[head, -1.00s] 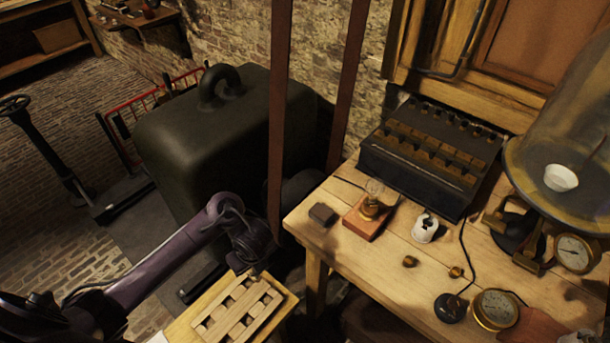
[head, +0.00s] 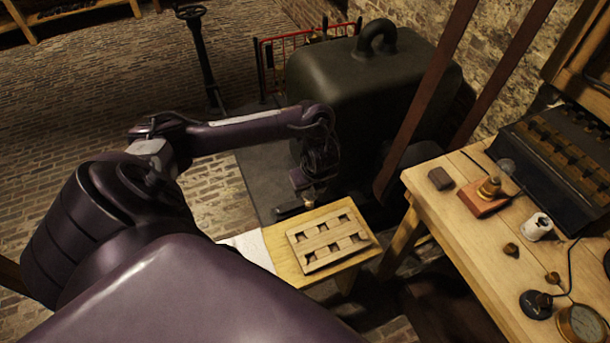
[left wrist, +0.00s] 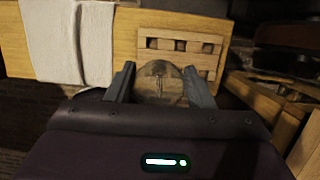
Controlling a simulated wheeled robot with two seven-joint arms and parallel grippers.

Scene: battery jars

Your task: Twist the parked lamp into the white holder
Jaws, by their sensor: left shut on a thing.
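My left gripper (head: 308,190) is near the back edge of the small table with the wooden rack. In the left wrist view its two fingers (left wrist: 160,86) are closed on the sides of a round, clear glass lamp (left wrist: 160,84), with a thin line visible inside. In the head view a small brass-coloured part of the lamp (head: 310,203) shows below the gripper. The white holder (head: 538,227) stands upright on the workbench at the right, well apart from the gripper. My right gripper is not in view.
The slotted wooden rack (head: 328,240) lies on the small table, beside a white cloth (left wrist: 68,42). On the workbench (head: 455,235) are a brass fitting on a wooden block (head: 483,198), a dark block (head: 440,178) and a gauge (head: 583,323). A large dark tank (head: 365,90) stands behind.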

